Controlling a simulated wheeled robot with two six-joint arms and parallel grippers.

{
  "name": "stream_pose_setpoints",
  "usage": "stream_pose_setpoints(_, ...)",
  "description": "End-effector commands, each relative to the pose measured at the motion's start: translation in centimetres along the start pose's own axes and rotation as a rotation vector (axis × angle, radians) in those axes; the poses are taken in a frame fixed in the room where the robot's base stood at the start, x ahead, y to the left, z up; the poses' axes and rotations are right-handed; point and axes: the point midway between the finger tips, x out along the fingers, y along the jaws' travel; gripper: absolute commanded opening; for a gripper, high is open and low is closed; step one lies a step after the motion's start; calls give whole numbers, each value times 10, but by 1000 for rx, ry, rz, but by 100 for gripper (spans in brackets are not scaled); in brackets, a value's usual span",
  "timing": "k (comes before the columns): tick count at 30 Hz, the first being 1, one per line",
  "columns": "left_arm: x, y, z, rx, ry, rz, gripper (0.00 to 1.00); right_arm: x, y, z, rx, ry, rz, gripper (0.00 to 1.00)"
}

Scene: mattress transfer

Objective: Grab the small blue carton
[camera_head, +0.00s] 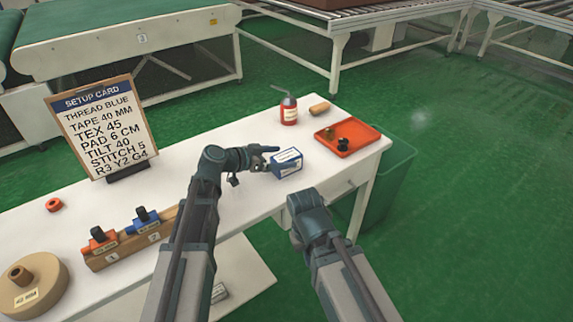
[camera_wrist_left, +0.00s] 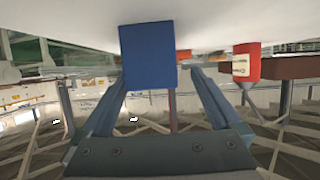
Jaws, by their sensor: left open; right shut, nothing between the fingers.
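The small blue carton (camera_head: 287,164) stands on the white table, blue with a white label side. My left gripper (camera_head: 267,157) is open at the carton's left side. In the left wrist view the blue carton (camera_wrist_left: 148,57) appears ahead, between the two open fingers of the left gripper (camera_wrist_left: 158,82); I cannot tell whether either finger touches it. My right gripper (camera_head: 306,199) is shut and empty, near the table's front edge, below and right of the carton; its fingertips are hard to make out.
A red bottle (camera_head: 289,111) stands behind the carton, and shows in the left wrist view (camera_wrist_left: 247,62). An orange tray (camera_head: 357,145) with small dark parts lies to the right. A setup card (camera_head: 105,130) and a wooden holder (camera_head: 135,240) are left. The white table (camera_head: 240,130) is clear behind the gripper.

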Motion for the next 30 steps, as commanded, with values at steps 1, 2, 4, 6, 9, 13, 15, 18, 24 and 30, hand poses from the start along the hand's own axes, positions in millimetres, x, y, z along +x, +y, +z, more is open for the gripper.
stream_pose_setpoints(1, 2, 1, 0, 0, 0, 1, 98, 1, 0, 0, 0, 0, 0, 0)
stream_pose_setpoints(2, 4, 1, 0, 1, 0, 1, 98, 2, 0, 0, 0, 0, 0, 0)
stream_pose_setpoints(4, 11, 3, 1, 1, -1, 3, 98, 5, 0, 0, 0, 0, 0, 0)
stream_pose_setpoints(6, 20, 4, 1, 1, -1, 2, 98, 8, -1, 0, 0, 0, 0, 0)
stream_pose_setpoints(9, 36, 8, 1, 1, -1, 4, 98, 14, -1, -1, 0, 0, 0, 0)
stream_pose_setpoints(13, 51, 6, 0, 1, 0, 2, 98, 20, -2, -1, 0, 0, 0, 0)
stream_pose_setpoints(15, 53, 7, -1, 0, 0, 2, 98, 19, -2, -1, 0, 0, 0, 0)
stream_pose_setpoints(18, 52, 7, -1, 0, 0, 1, 98, 18, -2, -1, 0, 0, 0, 0)
stream_pose_setpoints(24, 51, 7, -1, 0, 0, 1, 74, 18, -2, -1, 0, 0, 0, 0)
stream_pose_setpoints(30, 51, 7, -1, 0, 0, 1, 38, 18, -2, -1, 0, 0, 0, 0)
